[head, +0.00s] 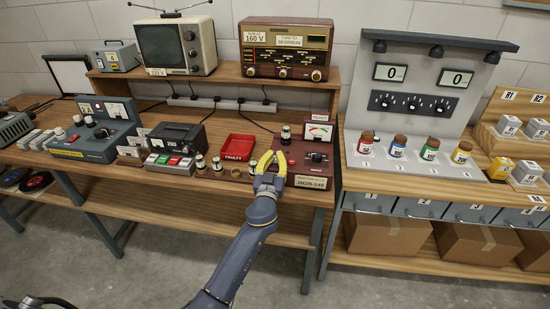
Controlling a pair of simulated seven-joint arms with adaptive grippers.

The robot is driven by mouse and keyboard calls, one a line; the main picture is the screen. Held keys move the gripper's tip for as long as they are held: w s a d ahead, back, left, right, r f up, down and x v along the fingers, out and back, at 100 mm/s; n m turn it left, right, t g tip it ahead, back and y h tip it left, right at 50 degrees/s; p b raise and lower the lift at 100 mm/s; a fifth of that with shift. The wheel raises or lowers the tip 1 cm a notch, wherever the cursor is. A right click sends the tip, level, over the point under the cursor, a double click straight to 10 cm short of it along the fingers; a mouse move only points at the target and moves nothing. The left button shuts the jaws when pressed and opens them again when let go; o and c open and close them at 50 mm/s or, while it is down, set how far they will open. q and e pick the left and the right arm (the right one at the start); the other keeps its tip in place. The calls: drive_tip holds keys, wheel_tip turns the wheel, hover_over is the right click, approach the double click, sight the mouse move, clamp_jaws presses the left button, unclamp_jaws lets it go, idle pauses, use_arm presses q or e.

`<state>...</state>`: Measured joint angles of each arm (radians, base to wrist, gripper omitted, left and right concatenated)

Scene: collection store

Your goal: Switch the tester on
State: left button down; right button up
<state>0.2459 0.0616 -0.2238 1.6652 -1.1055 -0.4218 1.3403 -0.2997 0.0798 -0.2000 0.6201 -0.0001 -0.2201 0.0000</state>
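The tester (296,148) is a dark red unit on the left bench with a lit meter, a black knob and a label plate on its front edge. A small vacuum tube (286,131) stands at its upper left. My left gripper (269,155) has yellow fingers and is over the tester's left part, in front of the tube. Its fingers are apart with a gap between them, and I see nothing held. The gripper hides part of the tester's face, and I cannot tell whether it touches it. The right gripper is not in view.
A red tray (238,147) and several small tubes lie left of the gripper. A radio (285,50) and a television (175,45) stand on the shelf behind. To the right, several coloured bottles stand before a grey panel (415,90) with two counters.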

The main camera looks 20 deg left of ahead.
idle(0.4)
use_arm(q)
drive_tip(key=shift+s+d+f, duration=0.1)
drive_tip(key=shift+s+f, duration=0.1)
drive_tip(key=shift+f, duration=0.35)
drive_tip(key=shift+r, duration=0.1)
drive_tip(key=shift+r, duration=0.75)
drive_tip(key=r, duration=0.2)
drive_tip(key=shift+s+r, duration=0.25)
drive_tip(key=shift+r, duration=0.05)
drive_tip(key=s+d+f, duration=0.1)
drive_tip(key=s+f, duration=0.3)
drive_tip(key=s, duration=0.5)
drive_tip(key=shift+f, duration=0.3)
